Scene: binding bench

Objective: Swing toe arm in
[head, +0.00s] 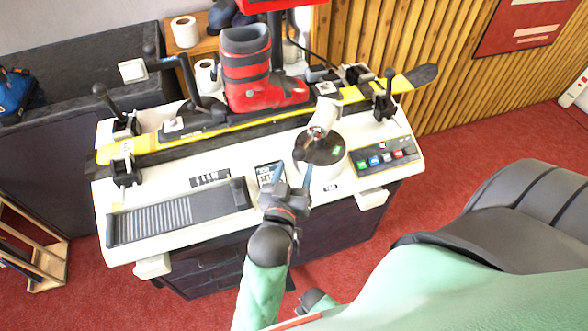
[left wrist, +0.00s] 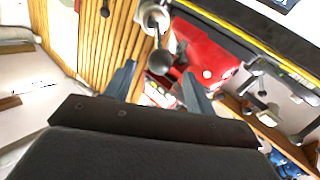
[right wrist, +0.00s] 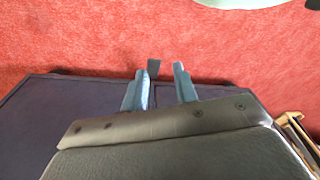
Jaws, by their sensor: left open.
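My left gripper (head: 290,168) is open and empty at the bench's front, before a round white pedestal with a dark top (head: 315,150). A pale metal arm (head: 325,115) rises behind that top. In the left wrist view, a black ball knob (left wrist: 160,62) on a metal arm (left wrist: 152,16) lies in line with the gap between my left fingertips (left wrist: 158,74); contact is not visible. I cannot tell for sure which part is the toe arm. A red boot (head: 262,95) stands on the yellow ski (head: 220,124). My right gripper (right wrist: 160,76) is open and empty.
Black clamps with knobs (head: 385,105) hold the ski's ends. A black bent lever (head: 185,75) stands left of the boot. Coloured buttons (head: 387,157) sit at right, a ribbed pad (head: 178,215) at front left. Red carpet (right wrist: 90,35) lies before my right gripper.

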